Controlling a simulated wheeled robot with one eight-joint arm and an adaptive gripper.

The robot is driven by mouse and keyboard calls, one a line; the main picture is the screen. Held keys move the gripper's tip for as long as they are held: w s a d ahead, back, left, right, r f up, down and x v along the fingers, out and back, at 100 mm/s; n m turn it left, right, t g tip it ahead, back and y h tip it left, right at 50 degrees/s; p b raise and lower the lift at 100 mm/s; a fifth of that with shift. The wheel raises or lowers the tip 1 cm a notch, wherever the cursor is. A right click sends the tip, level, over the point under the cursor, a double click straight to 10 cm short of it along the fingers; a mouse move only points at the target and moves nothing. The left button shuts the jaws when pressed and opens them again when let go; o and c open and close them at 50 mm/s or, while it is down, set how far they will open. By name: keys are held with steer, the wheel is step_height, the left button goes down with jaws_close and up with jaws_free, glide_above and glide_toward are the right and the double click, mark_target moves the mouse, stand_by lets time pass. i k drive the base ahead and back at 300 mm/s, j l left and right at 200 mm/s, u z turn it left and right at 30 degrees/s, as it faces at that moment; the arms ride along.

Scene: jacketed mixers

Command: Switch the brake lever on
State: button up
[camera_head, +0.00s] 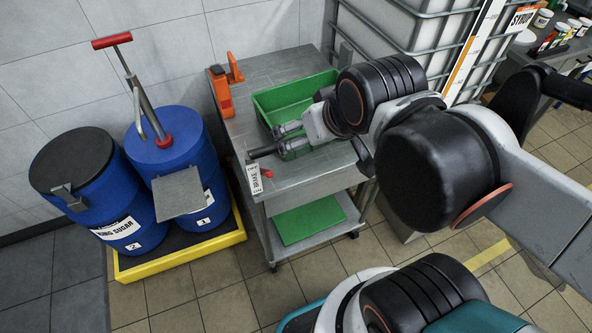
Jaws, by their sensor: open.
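The brake label (254,178), a white plate with dark lettering, is on the near left corner of the steel cart (318,178). A small red piece (267,174) shows beside the label and looks like the brake lever's tip; its on or off position cannot be read. My gripper (279,141) is open, with its grey fingers pointing left over the cart top, above and behind the red piece. A dark rod (262,152) shows just left of the fingers; I cannot tell whether they touch it. Nothing is seen held.
A green bin (268,99) and orange brackets (221,93) stand on the cart. A green tray (308,220) lies on its lower shelf. Blue drums (82,185), one with a red-handled pump (147,100), stand left on a yellow-edged pallet (180,257). Floor is open in front.

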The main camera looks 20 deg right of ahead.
mark_target(268, 174)
steer(key=i+j+z, duration=0.1)
steer(key=j+z, duration=0.15)
steer(key=j, duration=0.25)
steer(key=j+z, duration=0.25)
steer(key=j, duration=0.25)
steer(key=j+z, duration=0.15)
steer(key=j, duration=0.65)
steer(key=k+j+z, duration=0.1)
steer(key=j, duration=0.65)
